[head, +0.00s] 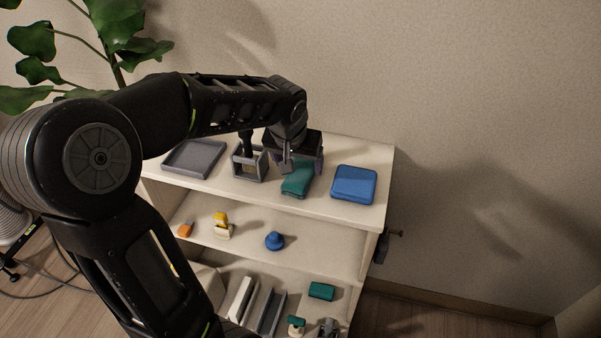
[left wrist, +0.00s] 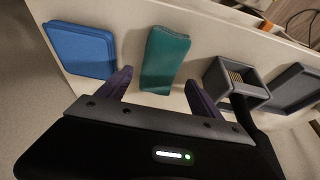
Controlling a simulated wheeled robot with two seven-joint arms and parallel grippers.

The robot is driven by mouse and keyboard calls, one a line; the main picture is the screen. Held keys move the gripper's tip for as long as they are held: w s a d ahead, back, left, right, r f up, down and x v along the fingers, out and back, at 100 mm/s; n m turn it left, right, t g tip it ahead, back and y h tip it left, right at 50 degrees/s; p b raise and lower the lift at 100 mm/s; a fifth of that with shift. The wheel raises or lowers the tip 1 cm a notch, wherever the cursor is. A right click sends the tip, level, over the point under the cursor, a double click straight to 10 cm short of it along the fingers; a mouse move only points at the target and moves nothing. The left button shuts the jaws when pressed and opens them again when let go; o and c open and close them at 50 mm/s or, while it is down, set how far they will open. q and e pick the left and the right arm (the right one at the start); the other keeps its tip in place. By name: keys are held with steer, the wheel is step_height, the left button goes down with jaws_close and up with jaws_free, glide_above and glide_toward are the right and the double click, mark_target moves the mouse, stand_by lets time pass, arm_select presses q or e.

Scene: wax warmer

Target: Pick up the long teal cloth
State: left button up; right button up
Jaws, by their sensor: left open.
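The long teal cloth (head: 297,181) lies on the top shelf of the white cart. In the left wrist view the teal cloth (left wrist: 164,60) runs lengthwise between my two spread fingers. My left gripper (head: 303,168) is over the far part of the cloth and covers that part in the head view. In the left wrist view my left gripper (left wrist: 158,88) is open, with one purple finger on each side of the cloth and a gap on both sides. I cannot tell how far the fingers are above the shelf. My right gripper is not in view.
Lower shelves hold a blue knob-shaped item (head: 274,241) and a small teal block (head: 321,291).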

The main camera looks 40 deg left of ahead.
mark_target(301, 169)
arm_select(q)
steer(key=x, duration=0.4)
steer(key=shift+s, duration=0.1)
steer(key=shift+d, duration=0.1)
stand_by(0.3)
steer(key=c, duration=1.4)
step_height(301, 169, up, 10)
steer(key=shift+r, duration=0.1)
stand_by(0.3)
